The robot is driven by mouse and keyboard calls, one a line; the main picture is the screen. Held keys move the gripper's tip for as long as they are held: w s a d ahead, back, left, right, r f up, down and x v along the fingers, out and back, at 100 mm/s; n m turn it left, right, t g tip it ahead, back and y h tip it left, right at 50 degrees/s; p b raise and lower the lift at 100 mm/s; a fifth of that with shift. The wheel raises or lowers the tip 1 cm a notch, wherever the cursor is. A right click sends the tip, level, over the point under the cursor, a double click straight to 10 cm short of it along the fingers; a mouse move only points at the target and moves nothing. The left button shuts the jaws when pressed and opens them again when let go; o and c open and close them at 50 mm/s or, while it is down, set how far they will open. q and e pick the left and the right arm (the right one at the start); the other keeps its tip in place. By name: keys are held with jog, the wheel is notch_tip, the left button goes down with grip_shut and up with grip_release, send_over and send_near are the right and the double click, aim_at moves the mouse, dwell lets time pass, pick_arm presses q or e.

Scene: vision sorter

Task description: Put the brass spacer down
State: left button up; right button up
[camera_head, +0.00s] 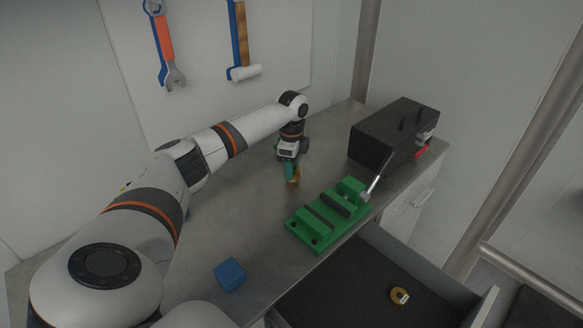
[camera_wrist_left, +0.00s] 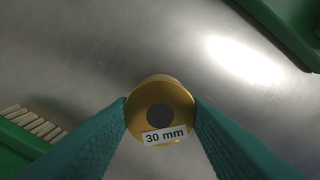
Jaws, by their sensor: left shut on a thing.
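My left gripper (camera_head: 292,174) has teal fingers and is shut on a brass spacer (camera_head: 296,179) over the steel bench. In the left wrist view the spacer (camera_wrist_left: 160,108) sits between both fingertips. It is a round gold disc with a dark centre and a white label reading "30 mm". I cannot tell whether its underside touches the bench. A second brass ring (camera_head: 399,296) with a white label lies in the open drawer. My right gripper is not in view.
A green vise (camera_head: 330,214) stands right of the gripper, a black toolbox (camera_head: 393,133) behind it. A blue block (camera_head: 230,274) lies near the front of the steel bench (camera_head: 240,215). The drawer (camera_head: 355,285) is open. In the wrist view, a green object with pale bristles (camera_wrist_left: 32,122) is at left.

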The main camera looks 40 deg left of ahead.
pick_arm(q)
jog(key=shift+f, duration=0.65)
jog(key=shift+f, duration=0.15)
jog(key=o, duration=1.2)
notch_tip(320, 180, up, 12)
jog(key=shift+r+b, duration=0.15)
jog(key=shift+b, duration=0.75)
